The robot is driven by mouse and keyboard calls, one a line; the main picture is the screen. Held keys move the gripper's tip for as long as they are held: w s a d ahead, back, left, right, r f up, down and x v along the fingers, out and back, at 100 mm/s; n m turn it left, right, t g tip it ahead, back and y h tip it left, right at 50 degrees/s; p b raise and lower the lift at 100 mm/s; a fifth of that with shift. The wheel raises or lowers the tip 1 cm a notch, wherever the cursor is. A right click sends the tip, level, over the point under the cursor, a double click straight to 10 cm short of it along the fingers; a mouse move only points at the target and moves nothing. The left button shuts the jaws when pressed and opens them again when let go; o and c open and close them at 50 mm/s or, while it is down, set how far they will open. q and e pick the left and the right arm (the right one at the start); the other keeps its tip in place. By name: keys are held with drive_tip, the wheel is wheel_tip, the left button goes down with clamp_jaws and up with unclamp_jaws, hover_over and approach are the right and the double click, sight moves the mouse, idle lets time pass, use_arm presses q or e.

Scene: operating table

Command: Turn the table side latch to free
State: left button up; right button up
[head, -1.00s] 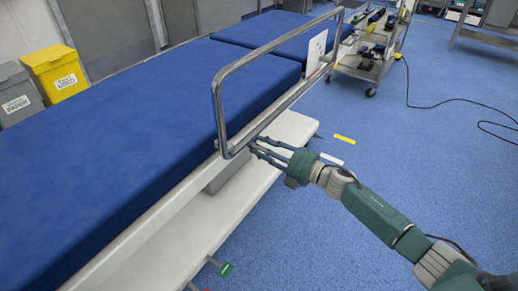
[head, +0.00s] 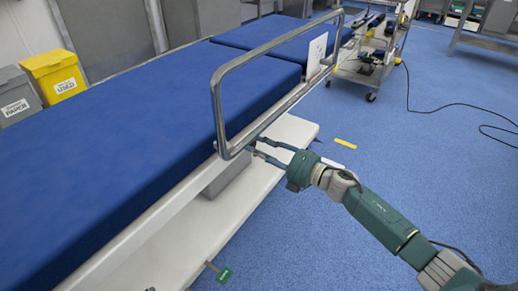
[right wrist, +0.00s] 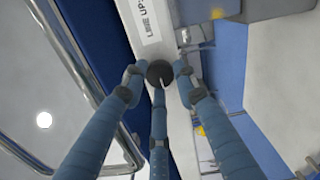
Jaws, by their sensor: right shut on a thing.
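The side latch (right wrist: 160,73) is a dark round knob with a pale mark, seen in the right wrist view on the table's white side rail. The three blue-grey fingers of my right gripper (right wrist: 158,85) are closed around it. In the head view my right gripper (head: 258,147) reaches the side rail just below the metal guard rail, and the knob is hidden there. A white label (right wrist: 147,25) with partly readable letters sits beside the knob. The operating table (head: 190,200) has blue pads. My left gripper is not in view.
A bent metal guard rail (head: 217,105) stands along the table edge, close to my right fingers. A cart with tools (head: 362,75) stands at the back right, with a cable on the floor. Grey and yellow bins (head: 55,78) are at the left. The blue floor at the right is mostly clear.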

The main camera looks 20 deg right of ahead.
drive_tip(key=shift+s+f, duration=0.1)
drive_tip(key=shift+f, duration=0.05)
drive_tip(key=o, duration=1.1)
drive_tip(key=shift+o, duration=0.2)
drive_tip(key=v, duration=1.2)
